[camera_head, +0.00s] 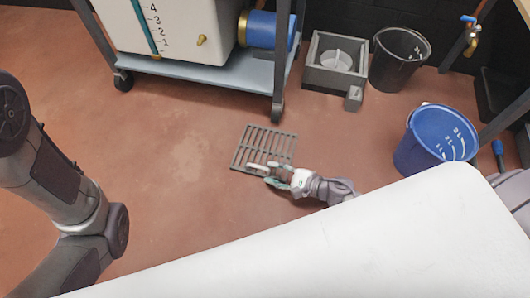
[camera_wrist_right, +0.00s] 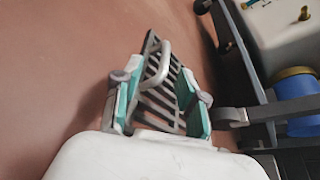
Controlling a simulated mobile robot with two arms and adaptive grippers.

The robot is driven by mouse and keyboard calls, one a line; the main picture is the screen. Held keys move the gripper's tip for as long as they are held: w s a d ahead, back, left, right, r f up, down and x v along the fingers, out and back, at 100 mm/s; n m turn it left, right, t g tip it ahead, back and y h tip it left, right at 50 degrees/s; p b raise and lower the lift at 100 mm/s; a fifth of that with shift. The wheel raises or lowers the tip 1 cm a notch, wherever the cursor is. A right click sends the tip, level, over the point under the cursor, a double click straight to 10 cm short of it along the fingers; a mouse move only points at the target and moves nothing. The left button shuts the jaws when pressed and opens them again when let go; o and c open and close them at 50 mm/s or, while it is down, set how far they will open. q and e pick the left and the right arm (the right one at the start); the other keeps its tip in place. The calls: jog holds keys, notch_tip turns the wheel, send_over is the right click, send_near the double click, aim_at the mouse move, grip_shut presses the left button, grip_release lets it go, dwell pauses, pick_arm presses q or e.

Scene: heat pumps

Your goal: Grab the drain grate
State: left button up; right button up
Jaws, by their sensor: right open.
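The drain grate (camera_head: 266,143) is a grey-green slatted square lying on the red floor in the middle of the head view. It has a pale loop handle, seen in the right wrist view (camera_wrist_right: 160,64). My right gripper (camera_head: 268,174) is at the near edge of the grate, its fingers pointing toward it. In the right wrist view, the open teal fingers (camera_wrist_right: 161,93) stand on either side of the slats and handle. I cannot tell whether they touch the grate. My left arm shows at the left, but its gripper is out of view.
A wheeled cart (camera_head: 205,70) with a white tank stands behind the grate. A grey drain box (camera_head: 320,75), a black bucket (camera_head: 398,62) and a blue bucket (camera_head: 432,142) stand at the right. Floor left of the grate is clear.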

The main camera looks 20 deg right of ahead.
aim_at(267, 170)
jog(key=b+x, duration=0.1)
jog(key=x, duration=0.3)
jog(key=shift+w+d+b, duration=0.15)
jog(key=shift+d+b, duration=0.1)
jog(key=shift+b, duration=0.05)
jog(key=shift+w+a, duration=0.2)
jog(key=shift+c, duration=0.3)
grip_shut()
